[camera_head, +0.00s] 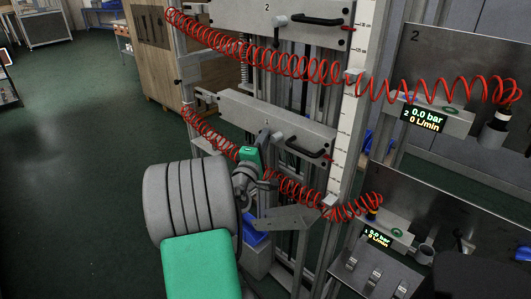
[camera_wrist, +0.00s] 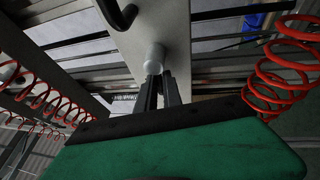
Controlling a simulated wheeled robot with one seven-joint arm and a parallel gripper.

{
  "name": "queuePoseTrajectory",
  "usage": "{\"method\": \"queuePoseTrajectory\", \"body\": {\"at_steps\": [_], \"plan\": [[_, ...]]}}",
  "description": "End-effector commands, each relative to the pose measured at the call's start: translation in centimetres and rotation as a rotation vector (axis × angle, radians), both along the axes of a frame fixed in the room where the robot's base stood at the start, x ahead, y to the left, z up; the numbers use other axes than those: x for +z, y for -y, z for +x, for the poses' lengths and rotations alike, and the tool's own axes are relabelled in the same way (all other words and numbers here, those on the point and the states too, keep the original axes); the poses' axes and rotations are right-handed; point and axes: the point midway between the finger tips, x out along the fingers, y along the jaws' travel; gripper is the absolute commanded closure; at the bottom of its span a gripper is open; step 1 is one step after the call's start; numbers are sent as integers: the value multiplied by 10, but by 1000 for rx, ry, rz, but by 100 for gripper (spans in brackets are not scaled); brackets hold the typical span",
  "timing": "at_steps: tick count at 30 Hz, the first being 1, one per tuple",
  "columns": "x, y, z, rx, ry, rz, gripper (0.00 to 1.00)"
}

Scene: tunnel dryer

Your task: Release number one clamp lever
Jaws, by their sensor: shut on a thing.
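The lower carriage plate (camera_head: 235,112) is a pale grey beam on the upright frame. A clamp lever with a rounded pale grey end (camera_head: 277,137) stands on its front, left of a black handle (camera_head: 306,150). My gripper (camera_head: 264,135) reaches this lever from the lower left. In the wrist view, the dark fingers of my gripper (camera_wrist: 158,88) are closed at the rounded grey lever end (camera_wrist: 154,55). The fingers hide part of the lever.
Above is a similar carriage plate (camera_head: 230,14) marked 2, with its own black handle (camera_head: 317,20). Red coiled hoses (camera_head: 260,57) hang close around my arm. Gauge panels (camera_head: 424,118) stand at the right, both reading 0.0 bar. The floor (camera_head: 75,130) at left is clear.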

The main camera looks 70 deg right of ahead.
Motion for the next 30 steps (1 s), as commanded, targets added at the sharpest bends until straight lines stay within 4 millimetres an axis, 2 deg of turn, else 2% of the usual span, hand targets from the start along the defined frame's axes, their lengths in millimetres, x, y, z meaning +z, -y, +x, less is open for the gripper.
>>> {"method": "queuePoseTrajectory", "body": {"at_steps": [10,11,18,26,30], "plan": [[1,-1,4,10,16,-3,100],[1,-1,4,10,16,-3,88],[1,0,1,4,15,-3,69],[0,0,-1,-1,12,-3,68],[-5,-18,0,5,12,-2,68]]}}
